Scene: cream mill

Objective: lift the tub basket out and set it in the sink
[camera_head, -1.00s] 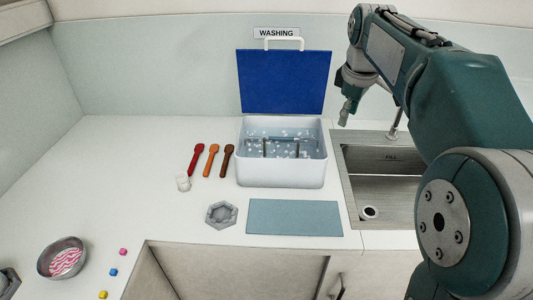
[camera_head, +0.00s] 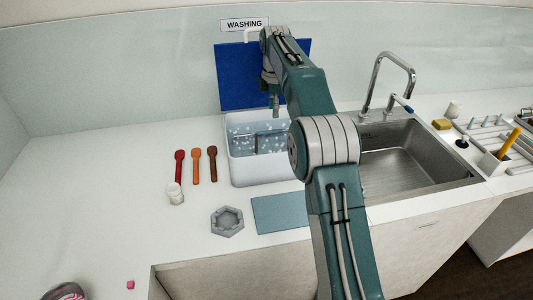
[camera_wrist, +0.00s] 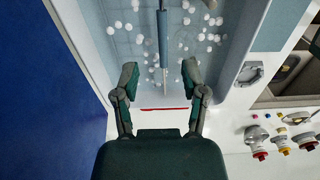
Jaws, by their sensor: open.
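The white tub (camera_head: 239,174) stands on the counter with its blue lid (camera_head: 232,82) raised behind it. It holds water with white bubbles (camera_wrist: 120,25). The basket (camera_head: 250,141) is partly visible inside the tub as a thin frame. A grey-blue bar (camera_wrist: 163,35), seemingly the basket's handle, runs between my finger lines in the wrist view. My gripper (camera_wrist: 160,70) is open above the tub; it also shows in the head view (camera_head: 275,108). I cannot tell whether the fingers touch the bar. The sink (camera_head: 400,170) is right of the tub, partly behind my arm.
A tap (camera_head: 383,72) rises behind the sink. Several spoons (camera_head: 196,165), a white cup (camera_head: 175,194) and a grey hexagonal dish (camera_head: 227,221) lie left and front of the tub. A blue-grey mat (camera_head: 281,214) lies before it. A yellow sponge (camera_head: 441,124) sits right of the sink.

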